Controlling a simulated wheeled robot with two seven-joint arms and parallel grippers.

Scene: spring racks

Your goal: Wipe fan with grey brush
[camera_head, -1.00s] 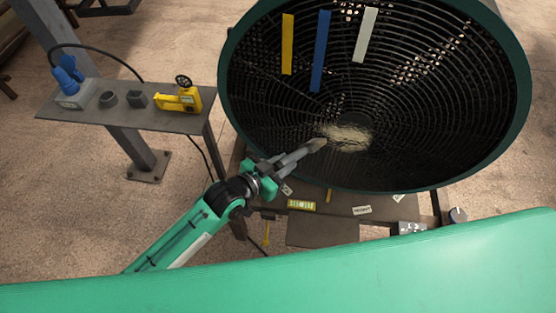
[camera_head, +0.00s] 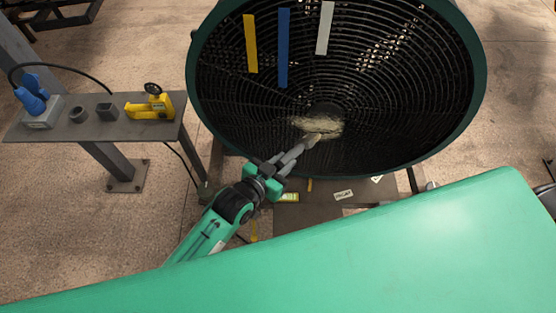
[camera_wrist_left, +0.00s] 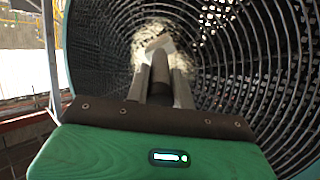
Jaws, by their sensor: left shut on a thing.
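The fan (camera_head: 335,165) is a large round drum with a dark green rim and a black wire grille. A pale dusty patch (camera_head: 318,124) lies on the grille near its centre. My left gripper (camera_head: 283,163) is shut on the grey brush (camera_head: 305,145). The brush points up and right, its tip over the lower edge of the pale patch; I cannot tell whether it touches the grille. In the left wrist view the brush (camera_wrist_left: 158,65) extends straight ahead toward the pale patch (camera_wrist_left: 180,58). My right gripper is not in view.
Yellow, blue (camera_head: 283,48) and white strips hang in front of the upper grille. A metal side table (camera_head: 100,131) at the left holds a blue plug device (camera_head: 38,105), two small dark pieces and a yellow tool (camera_head: 150,105). My green body fills the bottom.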

